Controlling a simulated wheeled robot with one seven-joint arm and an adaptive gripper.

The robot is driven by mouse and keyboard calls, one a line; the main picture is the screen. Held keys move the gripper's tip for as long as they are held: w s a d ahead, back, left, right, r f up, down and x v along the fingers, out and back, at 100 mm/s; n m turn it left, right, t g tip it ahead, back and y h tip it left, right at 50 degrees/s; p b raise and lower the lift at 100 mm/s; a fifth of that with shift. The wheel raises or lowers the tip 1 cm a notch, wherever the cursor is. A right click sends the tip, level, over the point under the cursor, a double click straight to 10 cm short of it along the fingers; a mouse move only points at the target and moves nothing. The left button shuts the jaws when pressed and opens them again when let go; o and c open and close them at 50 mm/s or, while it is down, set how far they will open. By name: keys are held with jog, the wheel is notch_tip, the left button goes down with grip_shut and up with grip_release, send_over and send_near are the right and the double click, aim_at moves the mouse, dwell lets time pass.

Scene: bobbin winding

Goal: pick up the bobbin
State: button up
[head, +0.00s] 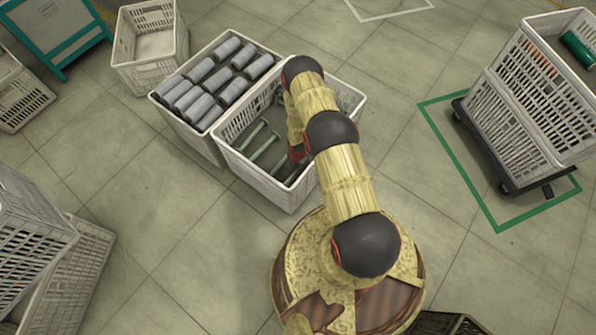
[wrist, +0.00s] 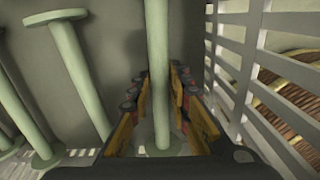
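Pale green bobbins with thin shafts and round end flanges lie in a white crate (head: 262,183). In the wrist view one bobbin (wrist: 158,62) stands between the two fingers of my gripper (wrist: 160,98), its lower flange close to the palm. The fingers are spread on either side of the shaft, with narrow gaps showing, so they do not seem to clamp it. Another bobbin (wrist: 72,55) lies to the left, apart from the fingers. In the head view my gripper (head: 297,156) is inside the crate, largely hidden by my arm.
The crate's slatted wall (wrist: 237,65) is close to the right of my fingers. A neighbouring crate (head: 198,141) holds several grey spools (head: 215,79). Stacked crates on a dolly (head: 508,187) stand at right. Open floor (head: 130,160) lies to the left.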

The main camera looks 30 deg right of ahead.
grip_shut()
